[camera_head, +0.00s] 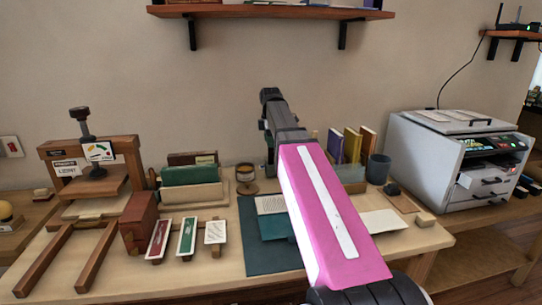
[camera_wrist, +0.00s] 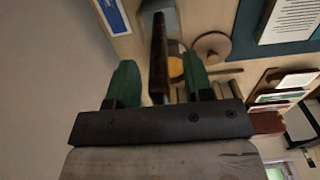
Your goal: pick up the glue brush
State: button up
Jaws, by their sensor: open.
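A dark brown upright stick, which looks like the handle of the glue brush (camera_wrist: 158,52), stands between my gripper's fingers in the wrist view. My gripper (camera_wrist: 156,62) is open, with one green finger on each side of the handle and a gap visible on both sides. The brush's lower end cannot be made out. A yellow-orange round patch (camera_wrist: 176,68), perhaps the glue, shows behind the handle. In the head view, a small pot (camera_head: 246,172) stands left of my arm. My gripper's fingers are hidden or too small to tell there.
A round wooden disc (camera_wrist: 210,46) lies beside the handle. Green book blocks (camera_head: 190,174) stand left of the pot. A dark green mat (camera_head: 262,256) with sheets lies in front. A wooden press (camera_head: 95,165) stands left and a printer (camera_head: 430,160) right. The wall is close behind.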

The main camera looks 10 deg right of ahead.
jog(key=shift+f, duration=0.7)
grip_shut()
jog(key=shift+r, duration=0.1)
